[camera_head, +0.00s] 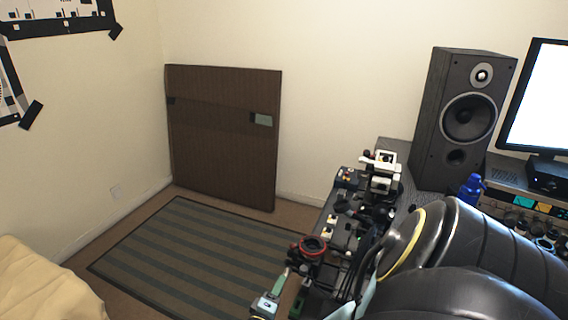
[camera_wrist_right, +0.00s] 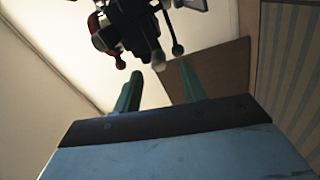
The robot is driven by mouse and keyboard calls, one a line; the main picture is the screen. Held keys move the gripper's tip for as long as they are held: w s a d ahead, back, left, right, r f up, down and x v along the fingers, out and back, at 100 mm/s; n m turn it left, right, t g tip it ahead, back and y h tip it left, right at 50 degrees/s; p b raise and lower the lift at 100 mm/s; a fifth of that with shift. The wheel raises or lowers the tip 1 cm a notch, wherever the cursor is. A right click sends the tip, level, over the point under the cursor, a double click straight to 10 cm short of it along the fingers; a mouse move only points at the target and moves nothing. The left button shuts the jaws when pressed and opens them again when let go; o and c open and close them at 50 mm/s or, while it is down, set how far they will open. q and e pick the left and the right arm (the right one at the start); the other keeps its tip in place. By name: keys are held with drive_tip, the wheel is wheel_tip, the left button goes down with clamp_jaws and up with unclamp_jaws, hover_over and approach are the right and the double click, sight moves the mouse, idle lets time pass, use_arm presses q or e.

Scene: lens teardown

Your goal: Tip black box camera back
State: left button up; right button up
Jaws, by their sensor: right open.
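Several dark devices stand crowded along the desk's left edge in the head view. One is a black device with a red ring (camera_head: 313,246); I cannot tell for sure which one is the black box camera. My right gripper (camera_wrist_right: 159,70) has a pale blue body and two green fingers. A dark device with a red part (camera_wrist_right: 128,24) is beyond the fingertips, cut by the top edge, with a visible gap. My left gripper is not in view.
A white instant-style camera (camera_head: 383,160) is at the back of the cluster. A tall black speaker (camera_head: 462,115), a blue bottle (camera_head: 472,187) and a bright monitor (camera_head: 540,95) stand to the right. A striped rug (camera_head: 190,255) and a brown panel (camera_head: 222,165) are left of the desk.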

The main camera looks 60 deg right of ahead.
drive_tip(key=s+a, duration=0.1)
drive_tip(key=a, duration=0.7)
drive_tip(key=shift+s, duration=0.15)
